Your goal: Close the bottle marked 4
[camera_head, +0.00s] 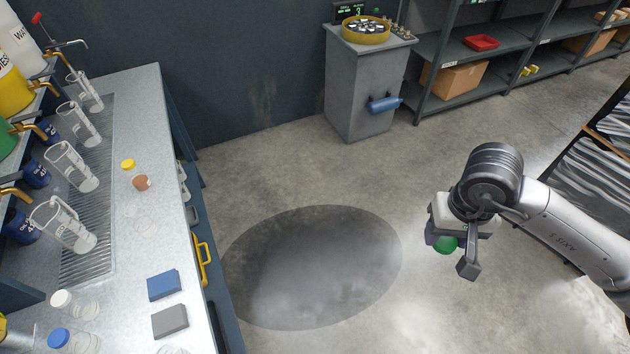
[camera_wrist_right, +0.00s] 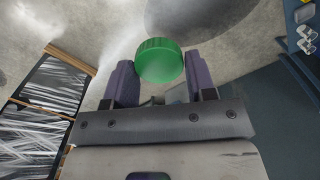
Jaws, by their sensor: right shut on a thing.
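My right gripper (camera_head: 452,254) is held out over the open floor, away from the bench. It is shut on a green cap (camera_head: 445,244). In the right wrist view the green cap (camera_wrist_right: 160,60) sits at the tips of the two fingers of the gripper (camera_wrist_right: 160,82). No number 4 is readable. My left gripper is not in view.
The bench (camera_head: 130,255) fills the left side, with glass jugs (camera_head: 75,170) under taps and blue and grey blocks (camera_head: 165,285). A grey cabinet (camera_head: 362,95) with a yellow tray (camera_head: 366,29) and shelves (camera_head: 480,60) stand behind. The floor between is clear.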

